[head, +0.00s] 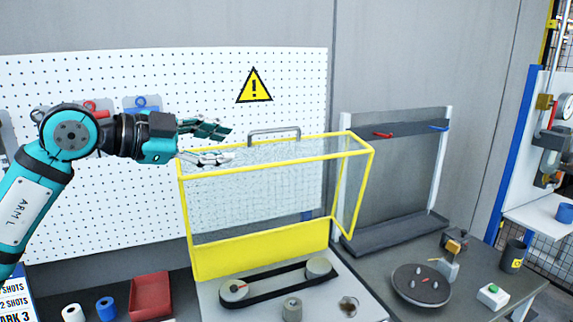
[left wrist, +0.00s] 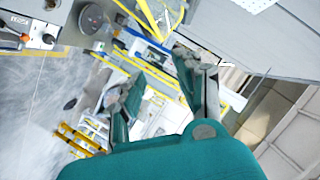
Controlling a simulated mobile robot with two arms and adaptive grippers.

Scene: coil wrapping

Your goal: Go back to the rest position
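My left gripper (head: 222,144) reaches in from the left in the head view, its two fingers spread apart with nothing between them. It appears in front of the top left corner of a clear guard with a yellow frame (head: 262,248). The guard's grey handle (head: 274,131) is right of the fingertips, apart from them in the picture. Whether a finger touches the guard cannot be told. In the left wrist view the fingers (left wrist: 160,80) are also apart and empty. My right gripper is in neither view.
Below the guard, a black belt (head: 277,286) runs around two pulleys on a light plate. A red tray (head: 150,296) and a blue roll (head: 106,308) are at lower left. A pegboard (head: 60,215) stands behind.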

